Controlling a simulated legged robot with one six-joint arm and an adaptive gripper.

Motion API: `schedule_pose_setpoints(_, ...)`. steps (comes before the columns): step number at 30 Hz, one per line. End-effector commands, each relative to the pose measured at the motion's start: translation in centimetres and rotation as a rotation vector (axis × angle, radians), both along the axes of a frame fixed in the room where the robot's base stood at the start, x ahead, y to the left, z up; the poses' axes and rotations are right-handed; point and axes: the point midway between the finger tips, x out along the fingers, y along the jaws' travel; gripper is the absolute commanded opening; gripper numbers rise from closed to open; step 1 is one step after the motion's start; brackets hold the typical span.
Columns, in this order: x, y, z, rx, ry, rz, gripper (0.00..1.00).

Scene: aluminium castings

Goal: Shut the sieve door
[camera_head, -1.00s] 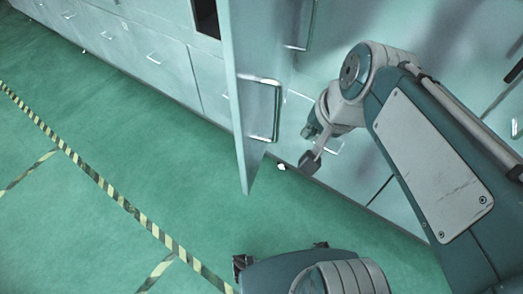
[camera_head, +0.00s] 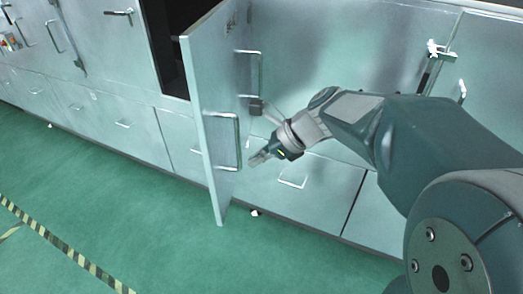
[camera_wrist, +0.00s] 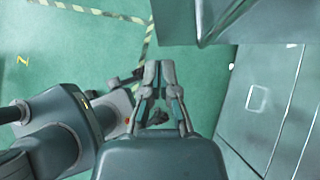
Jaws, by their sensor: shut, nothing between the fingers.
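The sieve door (camera_head: 215,90) is a pale grey-green metal panel standing open, out from the cabinet front. A dark opening (camera_head: 176,45) shows to its left. A bar handle (camera_head: 238,142) is on the door's near part. My gripper (camera_head: 254,160) is shut and empty, just right of the door at about the height of this handle; I cannot tell if it touches. In the wrist view my gripper's fingers (camera_wrist: 152,66) are together over green floor, and a pale metal panel, likely the door (camera_wrist: 225,22), fills the top right.
Cabinet fronts with drawers and handles (camera_head: 124,124) run along the back on both sides. A latch (camera_head: 436,50) is on the right-hand panel. A small white bit (camera_head: 254,212) lies on the floor by the cabinet. Green floor with striped tape (camera_head: 70,248) is clear at left front.

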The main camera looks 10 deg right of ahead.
Motion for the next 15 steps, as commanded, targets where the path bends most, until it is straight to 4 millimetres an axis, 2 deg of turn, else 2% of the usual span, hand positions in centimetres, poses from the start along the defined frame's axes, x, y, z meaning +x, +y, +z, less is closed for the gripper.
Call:
schedule_pose_setpoints(8, 1.2, 3.6, -3.9, -0.001, 0.003, 0.004, 0.00)
schedule_pose_setpoints(15, 2.5, 6.5, -3.6, -0.002, -0.002, 0.004, 0.00)
